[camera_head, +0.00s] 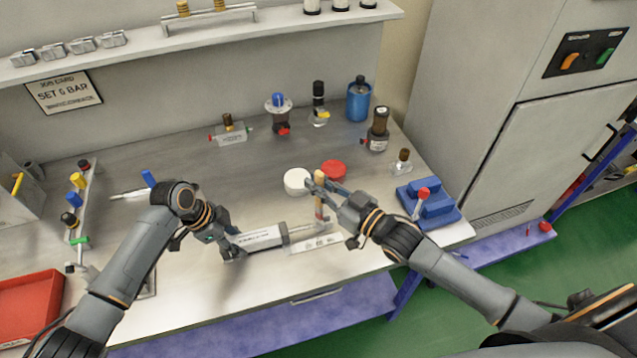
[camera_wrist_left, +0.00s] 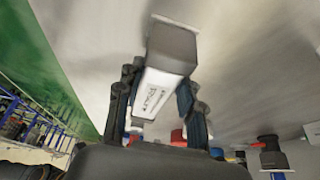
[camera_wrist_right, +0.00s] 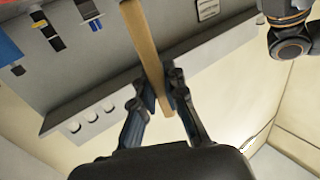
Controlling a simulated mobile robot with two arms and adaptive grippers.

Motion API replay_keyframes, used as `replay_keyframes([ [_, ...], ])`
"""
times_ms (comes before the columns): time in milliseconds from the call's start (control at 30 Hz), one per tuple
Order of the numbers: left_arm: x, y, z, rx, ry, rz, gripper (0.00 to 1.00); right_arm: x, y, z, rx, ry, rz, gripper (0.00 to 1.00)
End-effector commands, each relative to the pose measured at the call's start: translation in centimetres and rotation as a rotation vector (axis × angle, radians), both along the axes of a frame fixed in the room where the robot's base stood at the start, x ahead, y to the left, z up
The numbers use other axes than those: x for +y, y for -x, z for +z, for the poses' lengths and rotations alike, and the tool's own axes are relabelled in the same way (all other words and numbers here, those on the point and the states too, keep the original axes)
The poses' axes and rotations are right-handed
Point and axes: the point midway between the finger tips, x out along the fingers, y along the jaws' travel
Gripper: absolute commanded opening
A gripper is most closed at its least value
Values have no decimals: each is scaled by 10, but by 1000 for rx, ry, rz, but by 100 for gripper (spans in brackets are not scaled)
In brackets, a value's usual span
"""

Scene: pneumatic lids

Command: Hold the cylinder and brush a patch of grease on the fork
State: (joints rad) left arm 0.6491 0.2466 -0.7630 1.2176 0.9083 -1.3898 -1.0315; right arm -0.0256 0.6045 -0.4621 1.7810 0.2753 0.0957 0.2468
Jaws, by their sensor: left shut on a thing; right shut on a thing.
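The grey cylinder (camera_head: 262,238) lies along the front of the bench, with a label on its side. My left gripper (camera_head: 231,248) is shut on it near its left end. In the left wrist view the cylinder's dark end cap and body (camera_wrist_left: 172,62) sit between the fingers. My right gripper (camera_head: 318,188) is shut on the wooden-handled brush (camera_head: 319,209), which also shows in the right wrist view (camera_wrist_right: 143,42). The brush points down over the rod end at the cylinder's right. The fork and bristles are too small to make out; contact cannot be told.
A white round tin (camera_head: 297,181) and a red round lid (camera_head: 333,169) stand just behind the brush. A blue block holder (camera_head: 428,207) is at the right edge. Several fittings stand at the back. A red tray (camera_head: 28,308) is at front left.

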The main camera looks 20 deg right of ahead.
Motion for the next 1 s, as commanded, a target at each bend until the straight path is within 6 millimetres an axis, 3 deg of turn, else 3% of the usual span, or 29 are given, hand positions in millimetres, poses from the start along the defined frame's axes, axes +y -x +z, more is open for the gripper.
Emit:
replay_keyframes([
  [33,2,5,-7,15,-9,-3,10,0,0,-1,-1,-1,0,0],
  [1000,2,5,-7,15,-9,-3,10,0,0,-9,0,0,0,0],
])
